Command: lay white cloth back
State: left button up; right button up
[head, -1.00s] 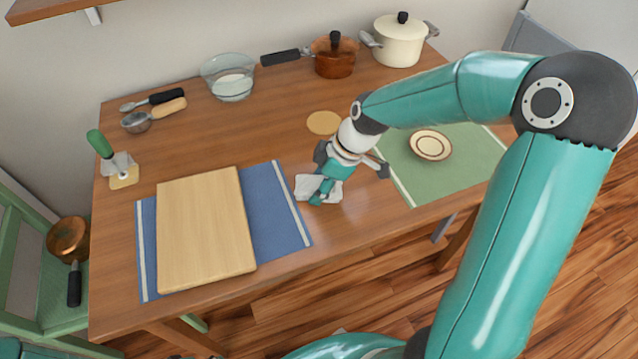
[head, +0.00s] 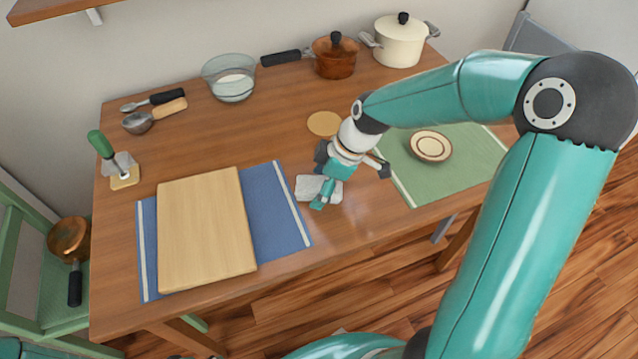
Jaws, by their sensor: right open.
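The white cloth (head: 308,187) lies as a small folded piece on the wooden table, just right of the blue mat. My right gripper (head: 322,199) is open above the cloth and covers part of it. Its teal fingers point down towards the table's front edge. Whether the fingertips touch the cloth or the table is hard to tell. My left gripper is not in view.
A cutting board (head: 205,230) lies on the blue mat (head: 275,210). A saucer (head: 431,146) sits on the green mat (head: 470,160) at the right. A tan coaster (head: 324,123) lies behind my gripper. Pots (head: 334,58) and a glass bowl (head: 229,78) stand along the back.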

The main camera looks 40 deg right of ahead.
jog(key=shift+p+v, duration=1.9)
jog(key=shift+v, duration=1.95)
jog(key=v, duration=1.2)
jog(key=shift+f, duration=0.1)
